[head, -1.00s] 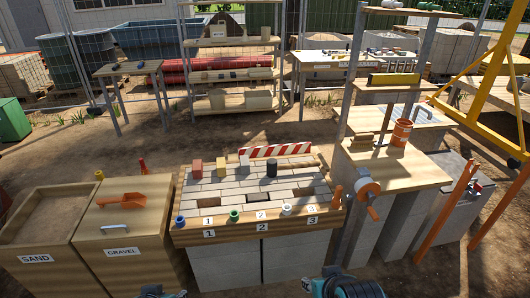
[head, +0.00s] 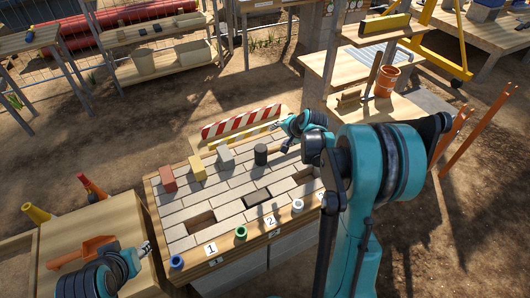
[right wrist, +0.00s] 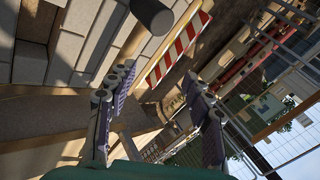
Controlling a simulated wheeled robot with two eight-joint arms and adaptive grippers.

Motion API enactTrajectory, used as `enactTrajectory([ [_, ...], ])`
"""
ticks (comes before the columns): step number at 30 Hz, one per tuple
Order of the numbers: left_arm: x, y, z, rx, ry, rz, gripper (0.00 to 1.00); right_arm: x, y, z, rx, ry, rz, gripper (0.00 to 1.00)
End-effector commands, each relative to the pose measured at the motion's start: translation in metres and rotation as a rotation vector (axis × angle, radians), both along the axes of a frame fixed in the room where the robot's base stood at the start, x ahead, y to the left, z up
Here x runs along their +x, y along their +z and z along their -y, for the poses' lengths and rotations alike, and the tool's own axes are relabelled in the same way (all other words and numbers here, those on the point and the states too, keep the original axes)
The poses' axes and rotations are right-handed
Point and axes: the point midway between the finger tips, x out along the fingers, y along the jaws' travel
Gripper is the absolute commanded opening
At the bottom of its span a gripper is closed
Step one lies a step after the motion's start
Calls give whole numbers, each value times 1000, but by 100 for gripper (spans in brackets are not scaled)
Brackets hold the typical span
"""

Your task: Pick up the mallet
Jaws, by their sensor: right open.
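A black upright cylinder (head: 260,154) stands on the paved brick bench and may be the mallet's head. I see no handle on it, so I cannot tell. Its dark end also shows at the top of the right wrist view (right wrist: 152,14). My right gripper (head: 276,138) is open and empty above the back of the bench, just behind the cylinder and near the striped board. In the right wrist view its two fingers (right wrist: 160,110) are spread apart with nothing held. My left gripper (head: 146,248) is low at the left, beside the orange scoop; its jaws are too small to read.
A red-and-white striped board (head: 241,121) stands along the bench's back edge. Red (head: 167,179), yellow (head: 198,169) and grey (head: 225,156) blocks stand left of the cylinder. Coloured cups line the front edge. Shelves stand at right.

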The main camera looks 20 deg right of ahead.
Motion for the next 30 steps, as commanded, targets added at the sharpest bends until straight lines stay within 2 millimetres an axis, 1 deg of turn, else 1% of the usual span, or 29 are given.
enactTrajectory([
  [1, 0, 2, 0, 0, 0, 0, 40, 14, -19, 22, 44, -55, 7, 51],
  [3, 0, 3, 0, 0, 0, 0, 40, 27, -43, 45, 105, -123, 17, 51],
  [6, 0, 5, 0, 0, 0, 0, 40, 38, -74, 72, 178, -201, 30, 51],
  [9, 0, 6, 0, 0, 0, 0, 40, 44, -98, 91, 231, -259, 40, 51],
  [12, 0, 6, 0, 0, 0, 0, 40, 46, -113, 101, 264, -291, 47, 51],
  [15, 0, 4, 0, 0, 0, 0, 40, 50, -123, 105, 277, -304, 49, 51],
  [21, 0, -5, 0, 0, 0, 0, 40, 65, -142, 104, 280, -305, 49, 51],
  [25, 0, -12, 0, 0, 0, 0, 40, 71, -151, 104, 279, -305, 49, 51],
  [30, 0, -29, 0, 0, 0, 0, 40, 86, -175, 105, 277, -304, 50, 51],
])
